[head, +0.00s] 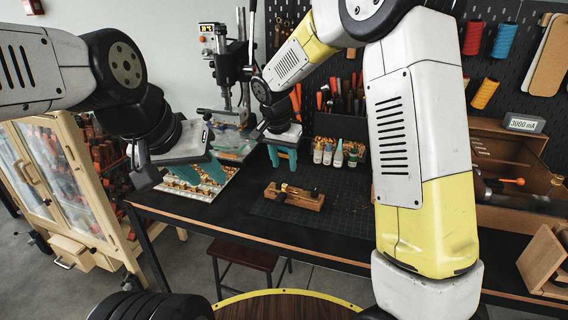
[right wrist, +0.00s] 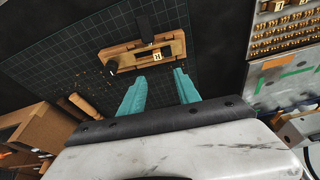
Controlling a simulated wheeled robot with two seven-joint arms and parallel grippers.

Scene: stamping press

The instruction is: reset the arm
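My right gripper (head: 283,163) hangs above the dark worktable, behind the wooden jig, with its teal fingers apart. In the right wrist view the fingers of the right gripper (right wrist: 161,88) are open with nothing between them. The wooden jig (head: 312,199) lies on the cutting mat, clear of both grippers. In the right wrist view the jig (right wrist: 170,47) lies beyond the fingertips and holds a small piece marked with a letter. My left gripper (head: 205,176) is over the table's left part, above a tray of brass pieces. Its teal fingers are apart and look empty.
The press (head: 228,65) stands at the back left. Small bottles (head: 338,155) line the back of the cutting mat (head: 345,215). A wooden cabinet (head: 65,190) is at the left. A cardboard-coloured box (head: 500,150) and a display (head: 524,123) are at the right.

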